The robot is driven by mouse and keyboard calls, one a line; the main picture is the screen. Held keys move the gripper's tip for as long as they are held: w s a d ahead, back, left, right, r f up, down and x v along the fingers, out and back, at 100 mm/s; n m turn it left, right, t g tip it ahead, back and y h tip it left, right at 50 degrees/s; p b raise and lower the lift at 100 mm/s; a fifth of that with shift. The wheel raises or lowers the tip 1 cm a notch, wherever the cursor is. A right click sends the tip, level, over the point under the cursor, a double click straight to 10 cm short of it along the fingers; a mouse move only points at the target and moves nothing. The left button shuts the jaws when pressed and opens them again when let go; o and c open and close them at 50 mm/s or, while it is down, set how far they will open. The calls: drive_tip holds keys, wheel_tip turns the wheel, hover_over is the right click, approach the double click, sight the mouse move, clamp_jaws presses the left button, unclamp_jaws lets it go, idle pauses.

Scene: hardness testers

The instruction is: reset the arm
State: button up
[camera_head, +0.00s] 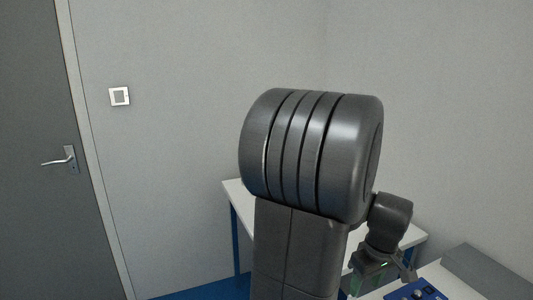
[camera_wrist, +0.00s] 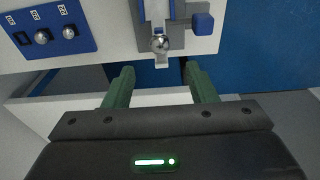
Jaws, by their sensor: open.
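My gripper shows in the wrist view (camera_wrist: 160,88) with its two green fingers spread apart and nothing between them. Its green status light glows on the dark housing. In the head view my dark arm fills the middle, and my gripper (camera_head: 380,274) hangs at its lower right, partly hidden, over the table area. Beyond the fingertips in the wrist view is a grey metal fixture (camera_wrist: 175,38) with a round silver ball or tip and a blue knob (camera_wrist: 203,24). The fingers do not visibly touch it.
A blue panel with silver knobs (camera_wrist: 52,27) lies left of the fixture; a blue panel (camera_head: 416,291) also shows in the head view. A white table (camera_head: 236,200) with blue legs stands behind my arm.

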drive_tip(key=f, duration=0.6)
drive_tip(key=shift+w+a+f, duration=0.15)
drive_tip(key=shift+w, duration=0.2)
drive_tip(key=shift+r+p, duration=0.3)
drive_tip(key=shift+r, duration=0.1)
